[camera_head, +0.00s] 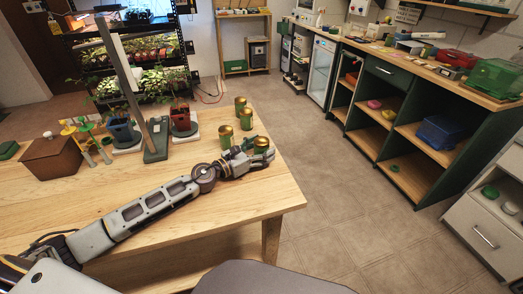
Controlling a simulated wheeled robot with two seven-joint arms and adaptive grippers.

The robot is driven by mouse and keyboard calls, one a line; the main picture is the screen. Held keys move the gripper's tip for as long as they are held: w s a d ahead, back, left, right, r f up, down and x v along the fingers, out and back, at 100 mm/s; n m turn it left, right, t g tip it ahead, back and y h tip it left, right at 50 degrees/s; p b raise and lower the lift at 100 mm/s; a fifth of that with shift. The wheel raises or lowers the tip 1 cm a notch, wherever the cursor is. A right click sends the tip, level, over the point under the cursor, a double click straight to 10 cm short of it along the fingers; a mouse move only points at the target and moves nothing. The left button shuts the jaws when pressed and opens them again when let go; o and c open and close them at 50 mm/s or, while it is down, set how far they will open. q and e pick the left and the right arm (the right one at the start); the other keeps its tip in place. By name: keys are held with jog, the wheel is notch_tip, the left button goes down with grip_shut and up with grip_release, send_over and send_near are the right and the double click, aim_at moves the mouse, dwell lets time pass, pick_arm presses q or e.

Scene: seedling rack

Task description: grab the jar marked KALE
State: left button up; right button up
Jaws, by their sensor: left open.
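Several green jars with gold-coloured lids stand near the right end of the wooden table: a back jar (240,104), a middle jar (246,120), a left jar (226,136) and a front-right jar (261,144). Their labels are too small to read, so I cannot tell which one is marked KALE. My left gripper (262,157) is open, low over the table, right at the front-right jar. Its fingers overlap the lower part of that jar in the picture; I cannot tell whether they touch it. My right gripper is out of view.
The wooden table (130,205) ends just right of the jars.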

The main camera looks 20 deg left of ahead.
pick_arm(q)
jog(key=c, duration=1.1)
jog(key=shift+c, duration=0.4)
jog(key=shift+r, duration=0.1)
jog(key=shift+r, duration=0.1)
